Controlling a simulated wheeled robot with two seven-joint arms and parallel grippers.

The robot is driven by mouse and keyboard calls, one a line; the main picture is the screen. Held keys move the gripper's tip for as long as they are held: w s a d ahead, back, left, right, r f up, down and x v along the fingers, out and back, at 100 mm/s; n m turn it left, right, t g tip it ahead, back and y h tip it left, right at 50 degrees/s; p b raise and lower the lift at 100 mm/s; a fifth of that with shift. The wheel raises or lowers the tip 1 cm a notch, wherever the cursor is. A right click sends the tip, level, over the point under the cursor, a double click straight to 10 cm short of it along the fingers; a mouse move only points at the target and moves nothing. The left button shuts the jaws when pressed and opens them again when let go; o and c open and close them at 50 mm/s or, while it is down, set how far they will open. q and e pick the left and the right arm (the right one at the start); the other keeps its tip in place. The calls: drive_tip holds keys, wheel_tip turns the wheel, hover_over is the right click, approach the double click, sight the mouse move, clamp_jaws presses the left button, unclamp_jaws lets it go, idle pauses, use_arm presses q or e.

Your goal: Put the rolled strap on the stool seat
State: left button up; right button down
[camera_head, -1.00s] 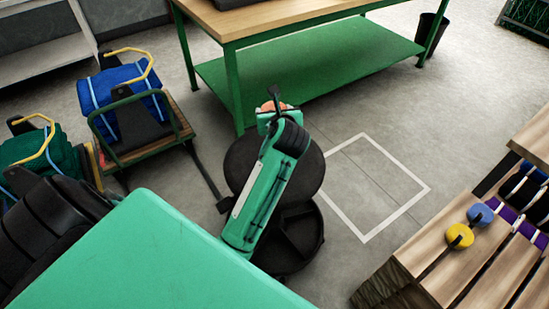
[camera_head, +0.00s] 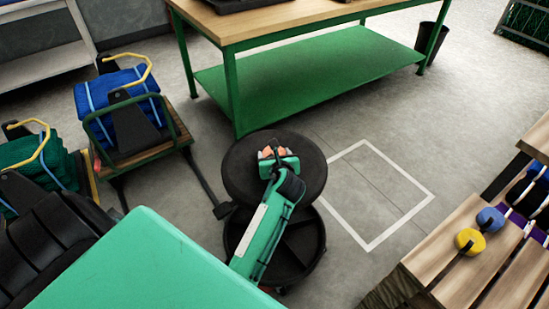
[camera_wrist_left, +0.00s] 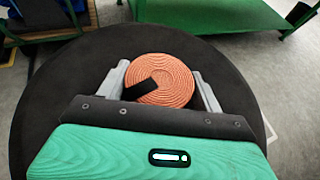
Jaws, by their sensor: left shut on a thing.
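The rolled strap (camera_wrist_left: 160,72) is an orange coil with a black tail end, held between the fingers of my left gripper (camera_wrist_left: 163,90) in the left wrist view. In the head view the left gripper (camera_head: 272,154) is over the round black stool seat (camera_head: 240,160), with a bit of the orange strap (camera_head: 266,152) showing. The seat (camera_wrist_left: 60,100) lies behind the strap in the left wrist view. Whether the strap touches the seat I cannot tell. My right gripper is not in view.
A green workbench (camera_head: 310,75) stands behind the stool. A trolley (camera_head: 150,150) with a blue bundle is at left. A wooden bench (camera_head: 450,250) at right carries a yellow roll (camera_head: 470,240) and a blue roll (camera_head: 490,219). The floor between is mostly clear.

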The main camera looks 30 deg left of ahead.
use_arm(q)
drive_tip(key=shift+f, duration=0.1)
drive_tip(key=shift+f, duration=0.1)
drive_tip(key=o, duration=0.8)
drive_tip(key=shift+f, duration=0.1)
drive_tip(key=o, duration=0.4)
